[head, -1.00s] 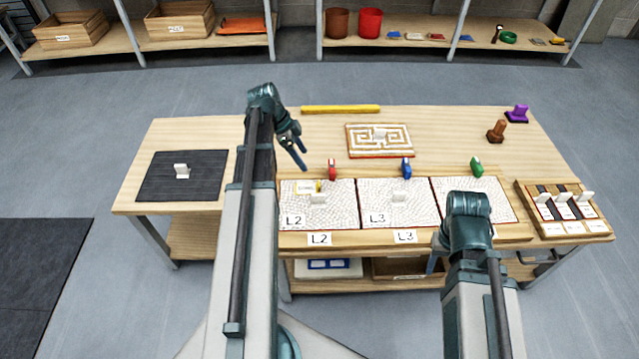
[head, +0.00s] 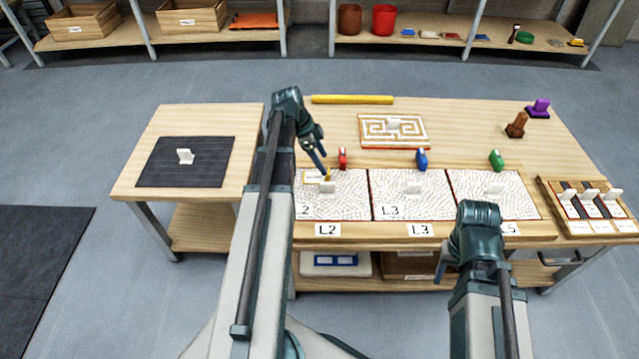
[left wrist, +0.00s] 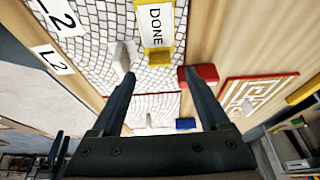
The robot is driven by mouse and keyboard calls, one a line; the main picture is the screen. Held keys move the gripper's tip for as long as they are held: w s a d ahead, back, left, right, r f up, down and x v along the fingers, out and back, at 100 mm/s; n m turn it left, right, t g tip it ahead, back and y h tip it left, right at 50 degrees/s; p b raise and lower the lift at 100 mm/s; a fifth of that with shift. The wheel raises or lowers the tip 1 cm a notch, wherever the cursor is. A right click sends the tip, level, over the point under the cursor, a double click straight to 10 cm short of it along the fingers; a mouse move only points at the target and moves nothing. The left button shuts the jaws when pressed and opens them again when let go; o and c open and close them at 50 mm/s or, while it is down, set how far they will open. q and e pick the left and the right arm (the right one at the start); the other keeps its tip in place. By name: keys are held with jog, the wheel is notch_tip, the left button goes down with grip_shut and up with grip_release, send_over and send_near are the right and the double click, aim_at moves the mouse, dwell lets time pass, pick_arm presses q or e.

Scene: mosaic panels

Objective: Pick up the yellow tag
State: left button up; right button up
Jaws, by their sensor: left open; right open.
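The yellow tag (head: 313,177), a white card with a yellow edge, lies on the upper left of the L2 panel (head: 345,207). In the left wrist view the tag (left wrist: 155,25) reads DONE and has a yellow block at its lower end. My left gripper (head: 324,173) is open over that corner of the panel. In the left wrist view its open fingers (left wrist: 158,75) have nothing between them, and the tag appears beyond the tips. I cannot tell the exact gap. My right gripper (head: 441,270) hangs at the table's front edge, partly hidden by its arm.
A red block (head: 343,158) stands close right of the left fingers, with blue (head: 422,160) and green (head: 496,160) ones further right. A white handle (head: 327,187) stands on the L2 panel. A maze board (head: 394,131) and a yellow bar (head: 352,100) lie behind.

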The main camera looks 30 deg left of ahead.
aim_at(326, 178)
pick_arm(q)
jog(key=b+x, duration=0.4)
jog(key=shift+a+f, duration=0.2)
jog(key=shift+f, duration=0.15)
jog(key=shift+d+f+b, duration=0.25)
jog(key=shift+f+b, duration=0.1)
jog(key=shift+b, duration=0.15)
jog(key=shift+r, duration=0.1)
grip_shut()
